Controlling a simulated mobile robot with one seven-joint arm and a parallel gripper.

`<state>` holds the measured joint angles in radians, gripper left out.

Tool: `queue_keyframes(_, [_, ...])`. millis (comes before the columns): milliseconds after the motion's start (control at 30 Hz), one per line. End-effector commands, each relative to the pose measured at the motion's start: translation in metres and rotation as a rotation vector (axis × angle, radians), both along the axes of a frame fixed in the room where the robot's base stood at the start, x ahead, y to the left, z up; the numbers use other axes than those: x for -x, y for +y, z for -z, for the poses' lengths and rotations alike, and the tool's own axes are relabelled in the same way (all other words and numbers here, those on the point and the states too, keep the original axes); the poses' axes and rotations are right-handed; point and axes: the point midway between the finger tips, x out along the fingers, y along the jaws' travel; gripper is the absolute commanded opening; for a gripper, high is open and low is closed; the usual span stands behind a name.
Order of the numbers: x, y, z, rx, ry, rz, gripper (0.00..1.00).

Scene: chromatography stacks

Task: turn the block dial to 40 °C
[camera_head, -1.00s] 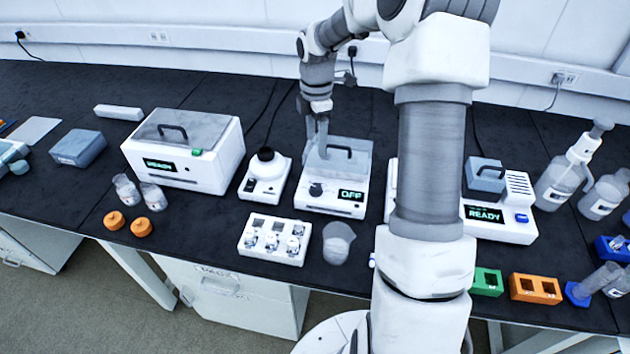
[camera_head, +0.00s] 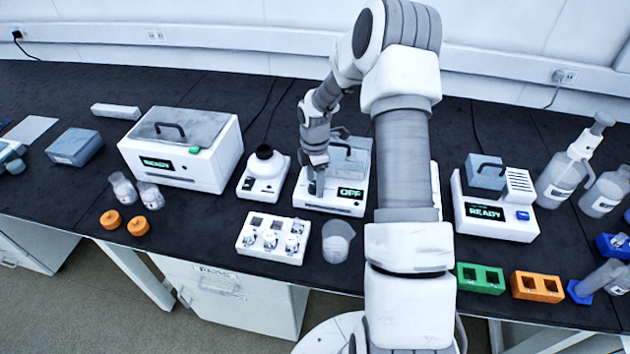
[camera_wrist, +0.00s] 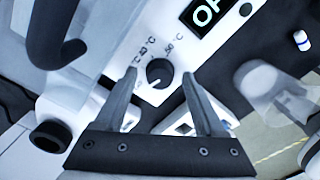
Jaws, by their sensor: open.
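The block dial (camera_wrist: 159,72) is a round black knob on the white front panel of the heating block. The heating block (camera_head: 304,202) has a clear lid with a handle, and its display (camera_head: 350,193) reads OFF; part of that display (camera_wrist: 208,12) shows in the wrist view. Printed °C marks stand around the dial, one looking like 40 and one like 50. A small white mark on the dial faces lower left, towards no label I can read. My gripper (camera_wrist: 159,77) is open, with one fingertip on each side of the dial. In the head view my gripper (camera_head: 316,186) hides the dial.
A white vial rack (camera_head: 262,256) and a beaker (camera_head: 337,242) stand in front of the block. A small device with a black round top (camera_head: 264,153) is to its left. The clear lid with its dark handle (camera_wrist: 52,40) is close to my gripper.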

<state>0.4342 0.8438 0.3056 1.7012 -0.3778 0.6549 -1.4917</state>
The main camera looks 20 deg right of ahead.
Motion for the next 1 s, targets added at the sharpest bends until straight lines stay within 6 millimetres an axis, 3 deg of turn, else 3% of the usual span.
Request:
queue_keyframes(200, [-0.0001,-0.0002,0.0001,0.000,0.000,0.001,0.72])
queue_keyframes(600, [0.0000,-0.0002,-0.0002,0.000,0.000,0.001,0.00])
queue_keyframes(1000, [-0.0001,-0.0002,-0.0001,0.000,0.000,0.047,0.00])
